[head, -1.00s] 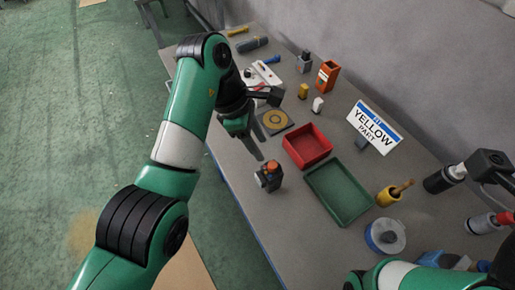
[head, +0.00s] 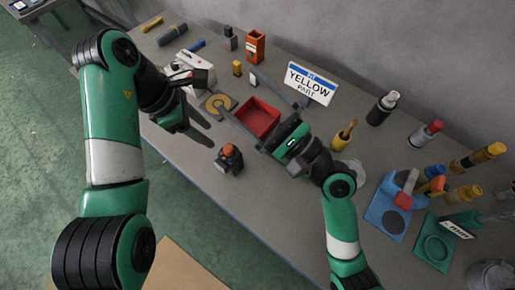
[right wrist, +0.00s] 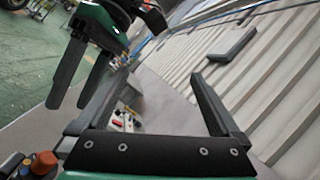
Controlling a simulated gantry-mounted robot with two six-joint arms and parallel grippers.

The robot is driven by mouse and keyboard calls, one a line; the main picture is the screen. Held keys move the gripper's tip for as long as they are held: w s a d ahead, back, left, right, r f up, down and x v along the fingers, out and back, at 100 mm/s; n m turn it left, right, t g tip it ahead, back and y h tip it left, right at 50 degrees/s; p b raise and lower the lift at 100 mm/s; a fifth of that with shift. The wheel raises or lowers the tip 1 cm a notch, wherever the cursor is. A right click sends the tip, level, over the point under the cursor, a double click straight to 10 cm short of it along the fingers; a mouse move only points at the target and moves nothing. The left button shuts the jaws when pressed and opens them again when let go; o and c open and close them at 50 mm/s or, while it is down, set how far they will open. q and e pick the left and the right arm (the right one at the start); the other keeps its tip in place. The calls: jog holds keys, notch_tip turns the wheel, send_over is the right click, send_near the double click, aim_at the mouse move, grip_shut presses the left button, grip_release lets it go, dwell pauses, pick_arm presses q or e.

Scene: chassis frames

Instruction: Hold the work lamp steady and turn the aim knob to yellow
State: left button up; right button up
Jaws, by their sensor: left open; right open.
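A small dark device with an orange-red knob (head: 229,151) stands upright on the bench near its front edge; it looks like the work lamp, but I cannot be sure. An orange-red knob (right wrist: 44,162) also shows at the lower left in the right wrist view. My left gripper (head: 207,112) is open and empty above the bench, behind the device. My right gripper (head: 242,97) is open and empty, its fingers either side of the red tray in the picture. In the right wrist view my left gripper (right wrist: 70,100) hangs at upper left. No yellow aim mark is readable on the device.
A sign (head: 310,84) reads "FIT YELLOW PART". A yellow-handled tool (head: 343,136), bottles and blue and green fixtures (head: 388,214) fill the right side.

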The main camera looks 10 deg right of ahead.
notch_tip(320, 180, down, 13)
jog(key=s+m+g+h, duration=0.1)
jog(key=s+m, duration=0.1)
jog(key=m, duration=0.4)
jog(key=m+g+h, duration=0.2)
jog(key=m, duration=0.1)
send_near(227, 159)
jog(key=f, duration=0.3)
jog(key=shift+w+d+f, duration=0.1)
jog(key=shift+d+f, duration=0.25)
jog(key=x, duration=1.1)
jog(key=shift+w+a+r, duration=0.1)
jog(key=shift+w+a, duration=0.05)
jog(key=shift+w, duration=0.25)
jog(key=shift+c, duration=0.2)
